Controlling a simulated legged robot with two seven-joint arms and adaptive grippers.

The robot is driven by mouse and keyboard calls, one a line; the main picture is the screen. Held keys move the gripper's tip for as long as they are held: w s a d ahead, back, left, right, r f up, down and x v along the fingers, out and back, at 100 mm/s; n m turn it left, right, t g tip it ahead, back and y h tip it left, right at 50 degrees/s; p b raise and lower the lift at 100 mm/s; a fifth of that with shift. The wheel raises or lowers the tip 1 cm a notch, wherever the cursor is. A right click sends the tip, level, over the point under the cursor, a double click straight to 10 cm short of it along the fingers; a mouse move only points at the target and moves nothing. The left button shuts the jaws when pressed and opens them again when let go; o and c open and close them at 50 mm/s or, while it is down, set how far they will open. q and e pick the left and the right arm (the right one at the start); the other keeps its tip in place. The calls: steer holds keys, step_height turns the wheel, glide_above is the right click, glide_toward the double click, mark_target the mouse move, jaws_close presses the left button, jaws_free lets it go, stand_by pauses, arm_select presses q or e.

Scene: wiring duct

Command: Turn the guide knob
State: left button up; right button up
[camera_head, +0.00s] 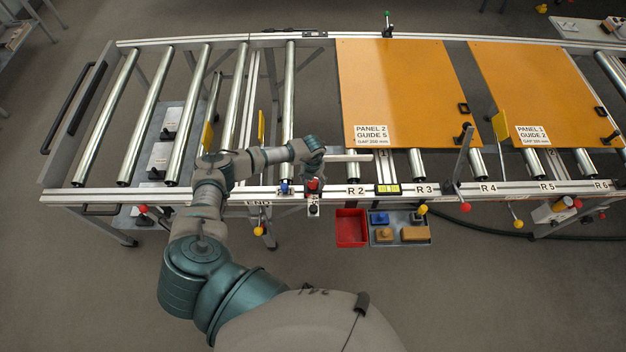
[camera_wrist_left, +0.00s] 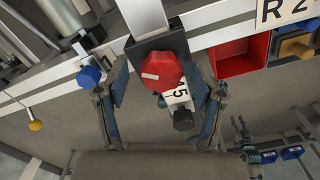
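The red guide knob (camera_head: 314,185) sits on the front rail, at the near end of a light bar. In the left wrist view the red knob (camera_wrist_left: 161,70) has a white mark on its face and a dark block behind it. My left gripper (camera_head: 313,174) is over it. In the wrist view the two fingers of my left gripper (camera_wrist_left: 160,98) are spread apart, with the knob between and beyond their tips. I see no clear contact. A white tag (camera_wrist_left: 179,97) reading 5 and a black knob (camera_wrist_left: 183,119) are just below. My right gripper is not seen.
A blue knob (camera_wrist_left: 89,76) is on the left along the rail (camera_head: 230,195). A red bin (camera_head: 351,228) and a tray of blocks (camera_head: 400,238) hang below the rail to the right. Orange panels (camera_head: 400,90) lie on the rollers. The floor in front is mostly clear.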

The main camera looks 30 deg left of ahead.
arm_select(q)
step_height(320, 180, up, 12)
stand_by(0.6)
steer(key=shift+f, duration=0.1)
